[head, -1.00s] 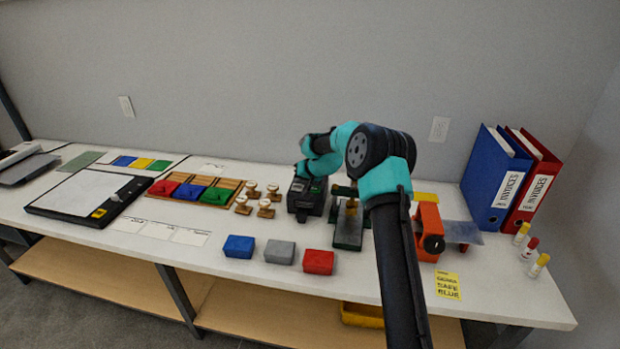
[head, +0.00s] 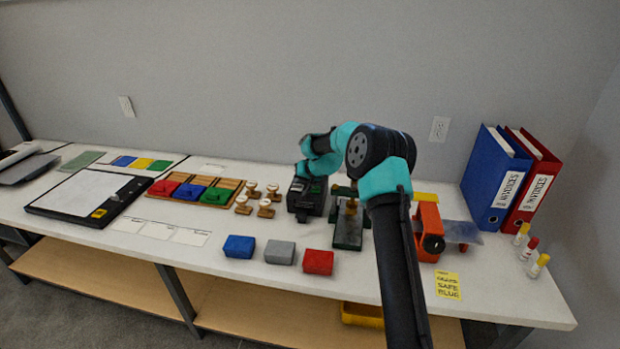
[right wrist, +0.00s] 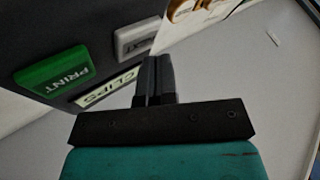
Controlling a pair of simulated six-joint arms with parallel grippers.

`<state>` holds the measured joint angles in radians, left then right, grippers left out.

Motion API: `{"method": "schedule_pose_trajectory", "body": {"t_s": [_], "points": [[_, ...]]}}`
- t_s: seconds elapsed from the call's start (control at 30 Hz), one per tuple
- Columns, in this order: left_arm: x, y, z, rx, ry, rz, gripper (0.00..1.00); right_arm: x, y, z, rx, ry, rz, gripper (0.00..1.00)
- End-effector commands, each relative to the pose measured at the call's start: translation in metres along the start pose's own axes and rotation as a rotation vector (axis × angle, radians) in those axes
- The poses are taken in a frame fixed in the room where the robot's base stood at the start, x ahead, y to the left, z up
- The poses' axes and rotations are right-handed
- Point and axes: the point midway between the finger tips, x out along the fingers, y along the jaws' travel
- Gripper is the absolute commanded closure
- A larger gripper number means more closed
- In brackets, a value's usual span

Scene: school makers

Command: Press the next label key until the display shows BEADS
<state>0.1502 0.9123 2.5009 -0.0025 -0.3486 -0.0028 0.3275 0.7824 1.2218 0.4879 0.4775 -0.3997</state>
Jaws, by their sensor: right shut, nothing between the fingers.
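The black label machine (head: 306,204) stands on the white table, under my right arm's hand. In the right wrist view it has a green PRINT key (right wrist: 54,83), a grey key (right wrist: 137,38) with blurred lettering, and a display (right wrist: 108,87) that reads CLIPS. My right gripper (right wrist: 157,60) is shut and empty. Its fingertips are close to the grey key, by its lower edge in that view; I cannot tell whether they touch it. The fingers cover one end of the display. My left gripper is not in view.
Wooden stamps (head: 266,208) stand left of the machine. A green-based press (head: 348,232) and an orange tape dispenser (head: 428,228) stand to its right. Blue, grey and red blocks (head: 280,252) lie in front. The table's front edge strip is mostly clear.

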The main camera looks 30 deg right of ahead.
Motion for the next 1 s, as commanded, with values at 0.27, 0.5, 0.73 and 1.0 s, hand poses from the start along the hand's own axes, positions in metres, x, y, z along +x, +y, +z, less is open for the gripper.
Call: {"method": "schedule_pose_trajectory", "body": {"t_s": [0.27, 0.5, 0.73, 1.0], "points": [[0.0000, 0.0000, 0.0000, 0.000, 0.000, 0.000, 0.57, 0.0054, 0.0042, 0.0039, -0.001, 0.000, 0.001, 1.00], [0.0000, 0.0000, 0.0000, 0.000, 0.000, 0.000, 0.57, 0.0060, 0.0045, 0.0043, 0.000, 0.000, 0.000, 1.00], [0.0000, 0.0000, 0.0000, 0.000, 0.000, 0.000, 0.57, 0.0065, 0.0049, 0.0048, 0.000, 0.000, 0.000, 1.00], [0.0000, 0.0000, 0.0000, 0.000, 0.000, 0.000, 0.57, 0.0063, 0.0047, 0.0047, 0.000, 0.000, 0.000, 1.00]]}}
